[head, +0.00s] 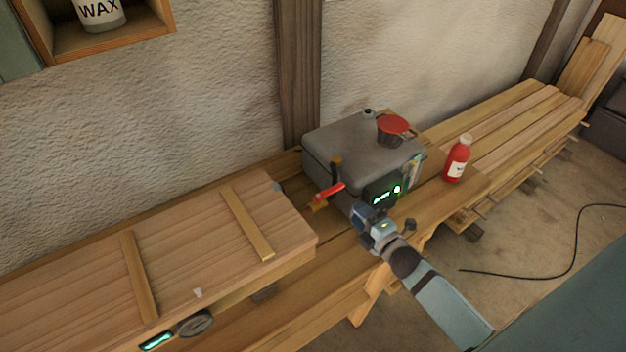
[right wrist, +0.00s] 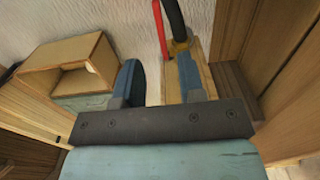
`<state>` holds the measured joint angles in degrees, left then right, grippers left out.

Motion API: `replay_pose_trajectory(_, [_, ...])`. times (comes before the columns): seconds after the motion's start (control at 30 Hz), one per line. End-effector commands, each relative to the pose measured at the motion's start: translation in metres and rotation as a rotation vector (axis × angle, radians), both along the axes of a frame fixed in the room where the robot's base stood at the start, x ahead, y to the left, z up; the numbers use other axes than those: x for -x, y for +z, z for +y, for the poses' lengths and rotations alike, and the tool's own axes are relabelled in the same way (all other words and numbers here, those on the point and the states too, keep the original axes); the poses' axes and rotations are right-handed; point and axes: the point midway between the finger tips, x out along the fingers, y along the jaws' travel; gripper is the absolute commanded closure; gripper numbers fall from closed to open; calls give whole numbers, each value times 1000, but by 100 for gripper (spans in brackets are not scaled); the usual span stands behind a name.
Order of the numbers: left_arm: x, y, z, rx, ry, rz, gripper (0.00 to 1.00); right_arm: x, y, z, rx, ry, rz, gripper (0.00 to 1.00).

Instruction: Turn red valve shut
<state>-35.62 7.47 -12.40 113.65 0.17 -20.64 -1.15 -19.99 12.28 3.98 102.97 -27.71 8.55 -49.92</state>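The red valve handle (head: 330,191) sits on a brass fitting (head: 317,204) at the left front of a grey metal box (head: 355,150), with a dark hose (head: 336,170) rising beside it. My right gripper (head: 362,213) is in front of the box, a little right of the valve and apart from it. In the right wrist view its blue fingers (right wrist: 158,82) are spread with nothing between them. The red handle (right wrist: 160,28) and black hose (right wrist: 174,20) show beyond the fingertips, and the right finger partly covers the brass fitting.
A lidded wooden box (head: 195,245) lies left of the valve. A black cable (head: 540,275) lies on the floor.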

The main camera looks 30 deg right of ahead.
Motion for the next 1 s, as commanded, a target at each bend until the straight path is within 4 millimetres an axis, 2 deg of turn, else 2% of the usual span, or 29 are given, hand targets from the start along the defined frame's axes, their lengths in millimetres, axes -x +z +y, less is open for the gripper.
replay_pose_trajectory(0.4, [5,19,2,-2,6,7,45,-85,4,7,-5,-1,-1,64])
replay_pose_trajectory(0.53, [5,22,3,2,13,10,45,-107,3,9,-5,0,0,64])
replay_pose_trajectory(0.73, [4,21,1,18,34,18,45,-125,1,10,-4,0,1,64])
replay_pose_trajectory(1.0, [-3,19,2,18,39,13,45,-129,0,11,-5,0,0,64])
